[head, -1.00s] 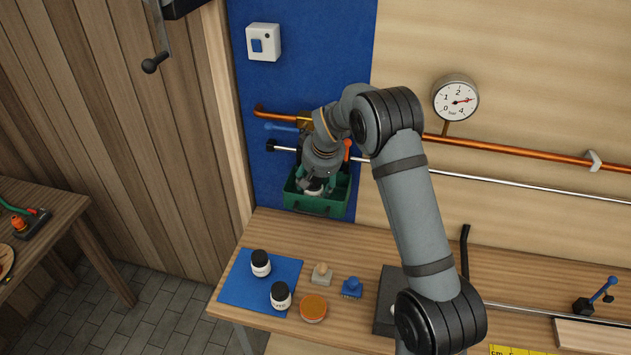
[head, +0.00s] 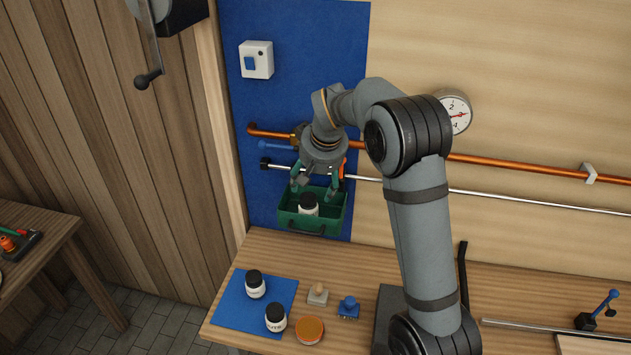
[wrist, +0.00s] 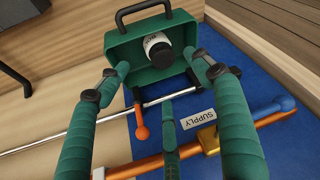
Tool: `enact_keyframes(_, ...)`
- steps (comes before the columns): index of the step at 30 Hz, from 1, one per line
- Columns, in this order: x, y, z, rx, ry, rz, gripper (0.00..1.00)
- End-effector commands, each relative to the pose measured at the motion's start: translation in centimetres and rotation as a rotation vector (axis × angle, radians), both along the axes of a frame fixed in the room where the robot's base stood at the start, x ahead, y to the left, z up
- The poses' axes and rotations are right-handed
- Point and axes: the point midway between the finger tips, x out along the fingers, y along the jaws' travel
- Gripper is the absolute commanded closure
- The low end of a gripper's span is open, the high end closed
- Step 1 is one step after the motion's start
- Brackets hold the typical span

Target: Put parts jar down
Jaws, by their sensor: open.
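A white parts jar with a black cap (head: 308,208) stands inside a green box with a front handle (head: 325,224). In the wrist view, the jar (wrist: 155,43) rests in the green box (wrist: 120,48), near the middle, clear of the fingers. My gripper (head: 316,184) is just above the box with its green fingers spread and empty. In the wrist view the open fingers (wrist: 154,78) point toward the box, with the jar beyond their tips.
Two similar jars (head: 255,285) (head: 275,319) stand on a blue mat (head: 232,303). An orange-lidded tin (head: 309,330), a wooden-knobbed block (head: 318,295) and a blue brush (head: 349,307) are beside it. A copper pipe (head: 500,162) and a steel rail (head: 500,197) cross the wall by the box.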

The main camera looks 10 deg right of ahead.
Motion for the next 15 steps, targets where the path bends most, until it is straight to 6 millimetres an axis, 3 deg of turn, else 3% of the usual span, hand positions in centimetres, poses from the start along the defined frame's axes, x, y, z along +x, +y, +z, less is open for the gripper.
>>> enact_keyframes(6,-0.8,-0.1,2.0,0.000,-0.002,0.001,0.34)
enact_keyframes(15,-0.9,-0.1,2.3,0.000,0.001,0.001,0.34)
